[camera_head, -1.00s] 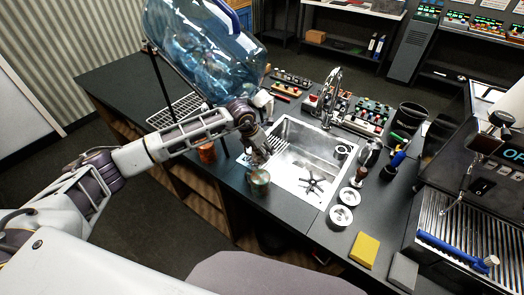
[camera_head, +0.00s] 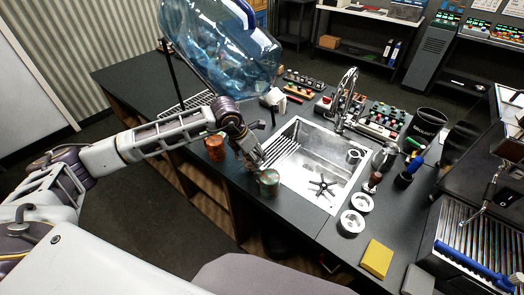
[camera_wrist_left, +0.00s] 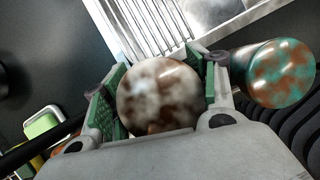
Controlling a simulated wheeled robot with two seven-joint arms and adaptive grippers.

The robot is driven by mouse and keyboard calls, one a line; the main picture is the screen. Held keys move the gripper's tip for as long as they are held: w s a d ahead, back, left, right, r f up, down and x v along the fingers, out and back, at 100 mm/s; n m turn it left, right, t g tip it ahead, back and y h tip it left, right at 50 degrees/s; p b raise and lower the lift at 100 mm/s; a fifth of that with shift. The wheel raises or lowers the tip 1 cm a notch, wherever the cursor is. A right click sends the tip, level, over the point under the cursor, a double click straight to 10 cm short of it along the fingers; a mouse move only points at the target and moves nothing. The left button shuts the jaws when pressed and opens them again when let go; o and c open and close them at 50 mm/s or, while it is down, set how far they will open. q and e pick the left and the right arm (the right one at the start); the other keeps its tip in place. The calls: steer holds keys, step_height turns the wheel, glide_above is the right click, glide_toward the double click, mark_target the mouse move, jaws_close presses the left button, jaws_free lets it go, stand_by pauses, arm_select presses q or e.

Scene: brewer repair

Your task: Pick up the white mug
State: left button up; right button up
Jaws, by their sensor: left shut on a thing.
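My left gripper (camera_head: 254,160) is low over the counter at the left side of the sink. In the left wrist view its green-padded fingers (camera_wrist_left: 160,90) are shut around a round, glossy white mug with brown mottling (camera_wrist_left: 160,97). In the head view the gripper mostly hides this mug, and I cannot tell whether it touches the counter. A green-and-brown mottled cup (camera_head: 268,182) stands close beside the gripper, and it also shows in the left wrist view (camera_wrist_left: 275,75). My right gripper is not in view.
An orange-brown cup (camera_head: 215,147) stands to the left of the gripper. A big blue water bottle (camera_head: 220,50) is behind the arm. The steel sink (camera_head: 335,205) with its tap (camera_head: 345,95) is to the right. A yellow sponge (camera_head: 377,259) lies near the front edge.

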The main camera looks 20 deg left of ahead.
arm_select(q)
steer(key=s+a, duration=0.1)
steer(key=s, duration=0.1)
steer(key=s+a+b, duration=0.1)
steer(key=s+a, duration=0.2)
steer(key=s, duration=0.1)
steer(key=shift+s+a+b, duration=0.3)
steer(key=shift+a+b, duration=0.05)
steer(key=shift+b, duration=0.05)
steer(key=shift+s+a, duration=0.4)
steer(key=shift+s, duration=0.25)
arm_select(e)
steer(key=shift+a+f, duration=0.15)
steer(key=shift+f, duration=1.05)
arm_select(q)
steer(key=shift+s, duration=0.1)
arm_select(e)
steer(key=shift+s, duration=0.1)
